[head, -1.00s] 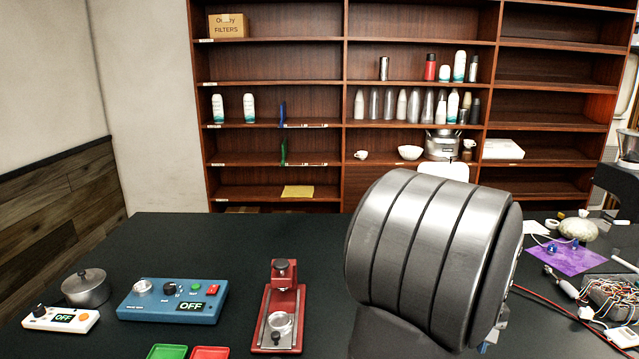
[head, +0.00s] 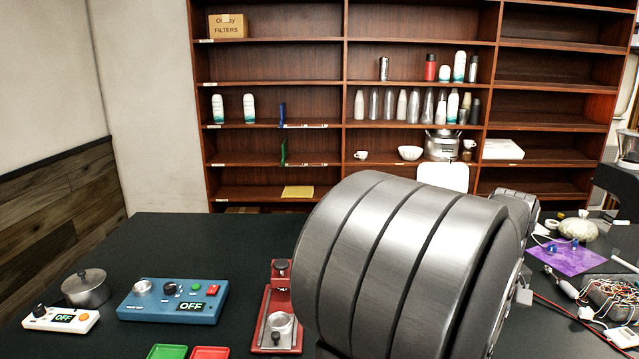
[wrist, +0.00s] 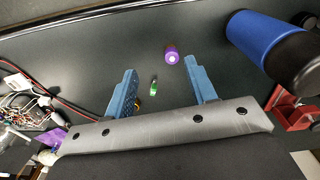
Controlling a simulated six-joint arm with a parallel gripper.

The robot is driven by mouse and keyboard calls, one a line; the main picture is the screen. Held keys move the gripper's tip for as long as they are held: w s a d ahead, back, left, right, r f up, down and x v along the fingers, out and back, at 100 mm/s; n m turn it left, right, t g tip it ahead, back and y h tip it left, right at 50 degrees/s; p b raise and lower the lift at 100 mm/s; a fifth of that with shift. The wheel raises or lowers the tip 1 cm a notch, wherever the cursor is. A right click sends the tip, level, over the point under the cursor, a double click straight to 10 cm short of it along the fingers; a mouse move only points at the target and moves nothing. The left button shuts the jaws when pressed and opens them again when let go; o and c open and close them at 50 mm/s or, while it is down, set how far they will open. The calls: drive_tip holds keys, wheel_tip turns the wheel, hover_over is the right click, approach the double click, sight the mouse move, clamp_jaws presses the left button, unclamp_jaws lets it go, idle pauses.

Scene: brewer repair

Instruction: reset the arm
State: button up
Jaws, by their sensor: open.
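My gripper (wrist: 163,92) shows in the wrist view with its two blue fingers spread wide apart. Nothing is held between them. It is above the dark table (wrist: 85,50). A purple cylinder (wrist: 171,56) and a small green item (wrist: 153,87) lie beyond and between the fingers in that view, apart from them. In the head view my large grey arm link covers the right middle of the table, and the gripper itself is hidden.
A blue and black cylinder (wrist: 268,42) is near the right finger. Wires (head: 612,295) clutter the right; the back left table is clear.

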drive_tip(key=w+a+n, duration=0.3)
drive_tip(key=w+a, duration=0.6)
drive_tip(key=a, duration=0.4)
drive_tip(key=w+a+n, duration=0.4)
drive_tip(key=w+a, duration=0.5)
drive_tip(key=a, duration=0.5)
drive_tip(key=shift+w+r+n, duration=0.2)
drive_tip(key=shift+w+n, duration=0.05)
drive_tip(key=shift+n, duration=0.05)
drive_tip(key=s+d+m, duration=0.2)
drive_tip(key=s+d, duration=0.3)
drive_tip(key=d, duration=0.4)
drive_tip(key=s+d+m, duration=0.3)
drive_tip(key=s+d, duration=0.2)
drive_tip(key=d, duration=0.5)
drive_tip(key=shift+d, duration=0.25)
drive_tip(key=shift+a, duration=0.1)
